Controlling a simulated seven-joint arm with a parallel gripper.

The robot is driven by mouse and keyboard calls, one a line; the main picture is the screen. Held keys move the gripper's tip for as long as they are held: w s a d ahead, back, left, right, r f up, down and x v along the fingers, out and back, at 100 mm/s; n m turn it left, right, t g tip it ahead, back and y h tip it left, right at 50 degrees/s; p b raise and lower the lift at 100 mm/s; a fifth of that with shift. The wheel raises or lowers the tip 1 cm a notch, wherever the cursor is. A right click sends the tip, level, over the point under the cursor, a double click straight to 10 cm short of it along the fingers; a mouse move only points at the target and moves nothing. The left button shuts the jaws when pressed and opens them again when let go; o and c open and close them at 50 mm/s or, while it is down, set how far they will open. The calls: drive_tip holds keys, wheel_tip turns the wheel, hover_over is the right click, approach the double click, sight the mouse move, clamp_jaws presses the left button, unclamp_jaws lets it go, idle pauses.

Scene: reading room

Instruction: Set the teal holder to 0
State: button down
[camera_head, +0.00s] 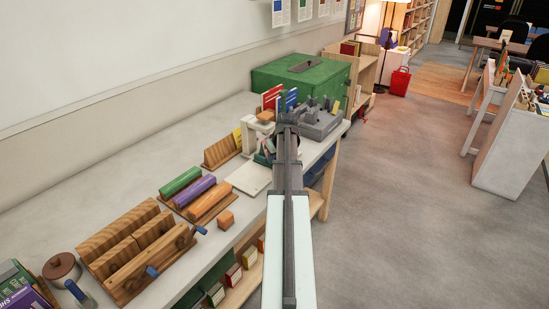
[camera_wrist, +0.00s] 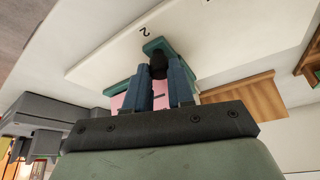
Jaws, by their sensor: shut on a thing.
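The teal holder (camera_wrist: 155,46) is in the wrist view on a white plate (camera_wrist: 105,58), with a black knob (camera_wrist: 158,66) standing on it and a pink piece (camera_wrist: 128,98) beside the fingers. A printed 2 (camera_wrist: 145,31) shows on the plate close to the holder; another mark at the top edge is cut off. My gripper (camera_wrist: 161,74) is shut on the black knob. In the head view my arm hides most of the holder; a bit of teal (camera_head: 262,159) shows left of my gripper (camera_head: 272,150), above the white plate (camera_head: 250,178).
A grey device (camera_head: 320,124) and a green box (camera_head: 300,75) stand beyond my gripper. The floor right of the table is open.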

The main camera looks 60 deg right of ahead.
drive_tip(key=a, duration=1.5)
drive_tip(key=c, duration=1)
unclamp_jaws()
drive_tip(key=shift+r, duration=0.1)
drive_tip(key=v, duration=1.3)
drive_tip(key=shift+s+r, duration=0.15)
drive_tip(key=shift+r, duration=0.15)
